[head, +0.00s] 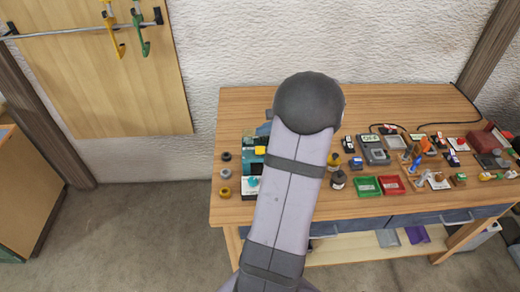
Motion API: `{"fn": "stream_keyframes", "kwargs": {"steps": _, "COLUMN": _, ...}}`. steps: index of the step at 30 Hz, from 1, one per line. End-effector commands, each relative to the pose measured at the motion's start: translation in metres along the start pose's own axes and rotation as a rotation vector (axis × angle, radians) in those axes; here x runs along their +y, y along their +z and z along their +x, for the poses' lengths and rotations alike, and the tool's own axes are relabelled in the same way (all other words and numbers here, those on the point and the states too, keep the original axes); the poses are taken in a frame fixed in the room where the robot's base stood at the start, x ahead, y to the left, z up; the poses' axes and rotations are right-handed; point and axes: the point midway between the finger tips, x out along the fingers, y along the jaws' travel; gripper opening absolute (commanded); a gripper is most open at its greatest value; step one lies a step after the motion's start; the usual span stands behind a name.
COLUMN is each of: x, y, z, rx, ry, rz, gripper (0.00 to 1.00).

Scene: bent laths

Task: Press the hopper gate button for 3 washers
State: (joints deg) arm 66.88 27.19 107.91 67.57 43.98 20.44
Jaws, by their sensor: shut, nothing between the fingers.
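A teal device (250,141) with a yellow block (260,150) on it stands at the left part of the workbench, partly hidden behind my arm. It may be the hopper, but I cannot tell for sure. A small white base with a teal top (252,183) sits in front of it, also partly covered by my arm; I cannot tell whether it is the gate button. No washers can be made out for certain. My gripper does not show; my arm's links and dark rounded joint cover that area.
Three small round items, black (226,156), grey (225,173) and brass-coloured (225,191), lie at the workbench's (240,112) left edge. Right of my arm are a green tray (367,186), a red tray (391,185), a grey scale-like device (374,150) and many small items. The back left is bare.

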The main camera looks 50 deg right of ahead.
Motion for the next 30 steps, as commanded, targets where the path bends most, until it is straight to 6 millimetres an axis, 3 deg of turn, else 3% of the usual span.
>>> {"fn": "stream_keyframes", "kwargs": {"steps": 30, "x": -0.0045, "y": 0.0044, "z": -0.0060, "rx": 0.000, "ry": 0.000, "rz": 0.000, "gripper": 0.00}}
